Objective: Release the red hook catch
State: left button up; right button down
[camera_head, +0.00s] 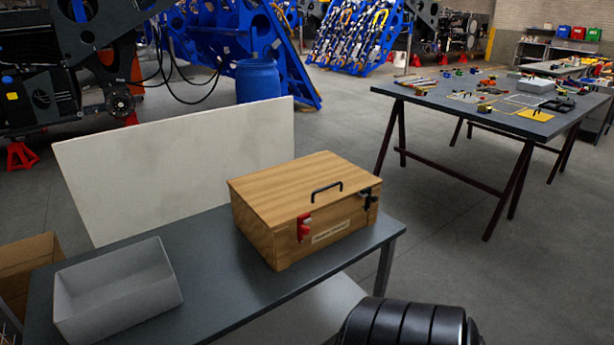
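A wooden box (262,215) with a closed lid stands on the dark table. The red hook catch (304,227) is on its front face, towards the left, at the seam below the lid; whether it is hooked is too small to tell. A black catch (370,199) sits at the right end of the front. A black handle (326,190) is on the lid near the front edge. A label (331,232) is between the catches. Neither of my grippers shows; a black ribbed part at the bottom edge appears to be mine.
A grey open bin (118,292) stands at the table's left. The dark table (225,270) is clear between bin and box. A pale panel (175,165) rises behind the table. A cardboard box (28,262) is at far left. A second table (480,118) with tools stands back right.

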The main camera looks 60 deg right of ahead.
aim_at(302, 232)
jog(key=k+l, duration=0.15)
jog(key=l, duration=0.25)
jog(key=k+l, duration=0.2)
jog(key=l, duration=0.15)
jog(key=k+l, duration=0.15)
jog(key=l, duration=0.25)
jog(key=k+l, duration=0.15)
jog(key=l, duration=0.2)
jog(key=k+l+u, duration=0.1)
jog(key=l, duration=0.3)
jog(key=k, duration=0.1)
